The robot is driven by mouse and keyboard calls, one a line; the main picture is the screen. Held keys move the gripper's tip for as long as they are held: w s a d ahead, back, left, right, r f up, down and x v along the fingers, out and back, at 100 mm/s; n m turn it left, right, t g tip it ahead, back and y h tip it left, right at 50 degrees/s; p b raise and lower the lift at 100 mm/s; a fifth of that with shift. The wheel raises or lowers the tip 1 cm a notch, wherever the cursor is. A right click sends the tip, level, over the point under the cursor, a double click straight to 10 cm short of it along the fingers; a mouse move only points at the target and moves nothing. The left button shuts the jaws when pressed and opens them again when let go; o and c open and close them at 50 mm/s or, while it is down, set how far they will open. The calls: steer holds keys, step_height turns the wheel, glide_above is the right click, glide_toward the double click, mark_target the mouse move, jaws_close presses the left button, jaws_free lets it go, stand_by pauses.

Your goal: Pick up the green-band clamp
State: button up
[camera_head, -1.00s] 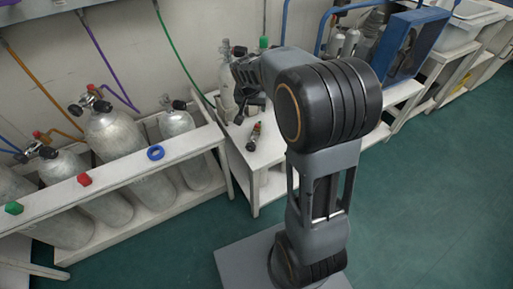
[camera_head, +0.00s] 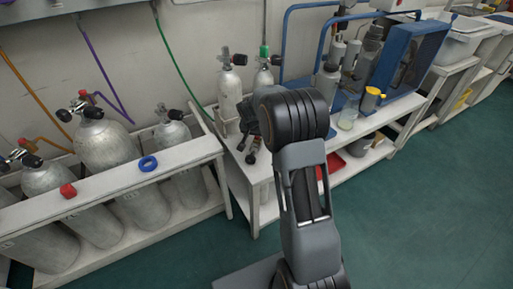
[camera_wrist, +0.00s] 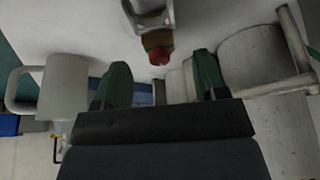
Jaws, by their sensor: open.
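No clamp with a clearly readable green band can be made out. A small fitting with a dark end (camera_head: 252,156) lies on the white bench just below my gripper (camera_head: 247,117), partly hidden by it and my arm. In the wrist view a grey metal piece with a red end and a dull greenish band (camera_wrist: 157,42) is just beyond the gap between the fingers; I cannot tell for sure that it is the clamp. My gripper, also in the wrist view (camera_wrist: 160,80), is open with its two dark green fingers apart and nothing between them.
A grey bottle (camera_head: 230,92) and a green-topped bottle (camera_head: 264,72) stand behind my gripper. A blue frame (camera_head: 415,55) stands at right.

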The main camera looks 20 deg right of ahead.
mark_target(258, 138)
steer(key=shift+b+x, duration=1.15)
steer(key=shift+x, duration=1.5)
steer(key=shift+d+r, duration=0.1)
jaws_close()
